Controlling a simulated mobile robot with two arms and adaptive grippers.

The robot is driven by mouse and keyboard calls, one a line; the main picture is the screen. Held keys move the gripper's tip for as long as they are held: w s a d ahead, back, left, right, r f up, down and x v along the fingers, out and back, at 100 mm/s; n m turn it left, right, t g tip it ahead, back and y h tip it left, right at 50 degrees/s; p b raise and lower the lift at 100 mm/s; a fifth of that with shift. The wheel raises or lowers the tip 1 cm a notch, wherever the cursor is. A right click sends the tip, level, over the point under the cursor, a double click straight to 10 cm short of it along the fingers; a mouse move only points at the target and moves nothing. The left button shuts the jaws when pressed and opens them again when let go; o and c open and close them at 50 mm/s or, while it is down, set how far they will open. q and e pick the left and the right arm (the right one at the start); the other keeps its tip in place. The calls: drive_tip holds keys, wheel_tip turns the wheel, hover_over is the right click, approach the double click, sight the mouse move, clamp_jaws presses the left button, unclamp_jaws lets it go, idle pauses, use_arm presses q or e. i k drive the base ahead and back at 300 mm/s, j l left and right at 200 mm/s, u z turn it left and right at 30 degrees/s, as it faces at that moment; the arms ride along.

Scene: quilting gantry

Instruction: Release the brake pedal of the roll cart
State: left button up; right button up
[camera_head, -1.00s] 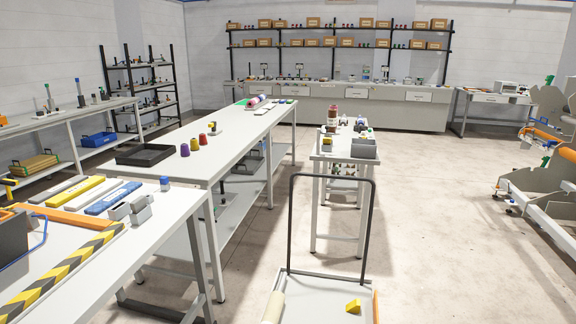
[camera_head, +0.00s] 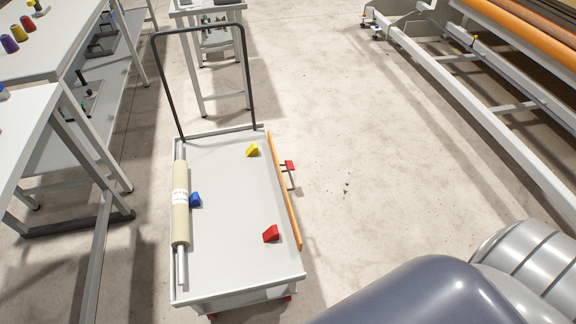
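The roll cart (camera_head: 228,240) stands on the floor left of centre, with a flat grey deck and a black push handle (camera_head: 196,32) at its far end. A small red pedal (camera_head: 290,165) on a dark bracket sticks out from the cart's right side, beyond the orange side rail (camera_head: 284,192). I cannot tell from here whether it is pressed down. A cream fabric roll (camera_head: 180,217) lies along the deck's left edge. Neither of my grippers is in view; part of my arm fills the lower right.
Yellow (camera_head: 252,149), blue (camera_head: 195,200) and red (camera_head: 270,234) wedges sit on the deck. White tables (camera_head: 40,60) stand to the left, and a small table (camera_head: 208,12) behind the handle. The gantry frame (camera_head: 480,110) is at upper right. Floor right of the cart is clear.

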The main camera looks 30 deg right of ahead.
sight(289, 164)
drive_tip(key=z, duration=3.8)
drive_tip(key=i+u, duration=0.45)
drive_tip(key=i, duration=0.25)
drive_tip(key=i+j+u, duration=0.2)
drive_tip(key=u, duration=0.25)
drive_tip(key=i+u, duration=0.75)
drive_tip(key=u, duration=0.2)
drive_tip(key=i+l+u, duration=0.25)
drive_tip(key=u, duration=0.2)
drive_tip(key=i+j+u, duration=0.15)
drive_tip(key=i+u, duration=0.15)
drive_tip(key=i, duration=0.6)
drive_tip(key=i+u, duration=0.25)
drive_tip(key=i, duration=0.65)
drive_tip(key=i+u, duration=0.15)
drive_tip(key=i, duration=0.6)
drive_tip(key=i+l+u, duration=0.1)
drive_tip(key=i, duration=0.65)
drive_tip(key=u, duration=0.3)
